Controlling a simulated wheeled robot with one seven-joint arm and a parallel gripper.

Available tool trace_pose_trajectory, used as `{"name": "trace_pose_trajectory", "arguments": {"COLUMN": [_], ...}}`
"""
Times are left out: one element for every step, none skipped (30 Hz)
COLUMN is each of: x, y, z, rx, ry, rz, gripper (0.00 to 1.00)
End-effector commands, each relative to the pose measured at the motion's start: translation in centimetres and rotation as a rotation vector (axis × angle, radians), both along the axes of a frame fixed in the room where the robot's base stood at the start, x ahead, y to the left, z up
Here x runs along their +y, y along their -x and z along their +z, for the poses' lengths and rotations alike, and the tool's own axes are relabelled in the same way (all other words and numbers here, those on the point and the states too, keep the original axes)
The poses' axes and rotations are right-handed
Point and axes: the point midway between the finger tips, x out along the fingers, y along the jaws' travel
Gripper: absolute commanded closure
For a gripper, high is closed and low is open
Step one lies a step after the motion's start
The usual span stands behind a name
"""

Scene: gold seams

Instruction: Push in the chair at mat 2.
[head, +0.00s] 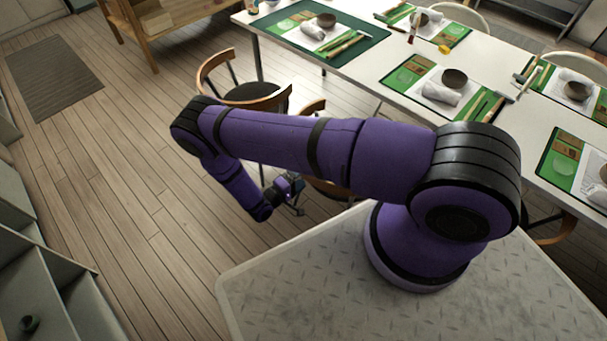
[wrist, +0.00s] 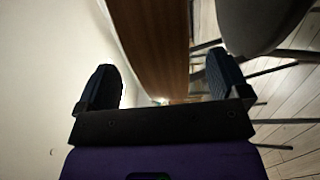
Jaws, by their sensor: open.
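A wooden chair with a curved backrest (head: 216,62) and dark seat stands by the table's left end, pulled out from it. A second chair (head: 313,107) shows only in parts, mostly hidden behind my arm. No number is readable on the mats, so I cannot tell which is mat 2. My gripper (head: 296,196) is low beside the second chair, above the floor. In the wrist view my gripper (wrist: 163,80) is open, fingers apart. A brown wooden chair back (wrist: 160,40) runs between and beyond the fingers, with a dark seat (wrist: 262,22) to its right. Contact is unclear.
The white table (head: 365,82) carries a dark green mat (head: 345,57), a green-and-white mat (head: 404,75) and other settings with bowls and rolled cloths. A wooden bench (head: 140,30) stands at the back left. Grey shelving (head: 40,265) lines the left. Plank floor (head: 130,150) between is clear.

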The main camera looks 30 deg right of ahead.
Motion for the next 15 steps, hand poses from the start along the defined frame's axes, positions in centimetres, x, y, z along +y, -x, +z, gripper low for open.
{"name": "trace_pose_trajectory", "arguments": {"x": [-0.8,-1.2,-1.7,-2.0,-2.3,-2.6,-2.7,-2.9,-3.0,-3.1,-3.1,-3.2,-3.2,-3.2,-3.2], "y": [-0.2,-0.3,-0.4,-0.5,-0.6,-0.7,-0.7,-0.7,-0.8,-0.8,-0.8,-0.8,-0.8,-0.8,-0.8], "z": [0.0,0.0,0.0,0.0,0.0,0.0,0.0,0.0,0.0,0.0,0.0,0.0,0.0,0.0,0.0], "rx": [0.000,0.000,0.000,0.000,0.000,0.000,0.000,0.000,0.001,0.000,0.001,0.001,0.000,0.001,0.000], "ry": [0.002,0.002,0.001,0.000,0.001,0.001,0.001,0.001,0.000,0.000,-0.001,-0.001,-0.001,-0.001,-0.001], "rz": [0.000,0.000,0.000,0.000,0.000,0.001,0.001,0.001,0.001,0.001,0.000,0.000,0.000,0.000,0.000], "gripper": [0.06,0.06,0.06,0.06,0.06,0.06,0.06,0.06,0.06,0.06,0.06,0.06,0.06,0.06,0.06]}}
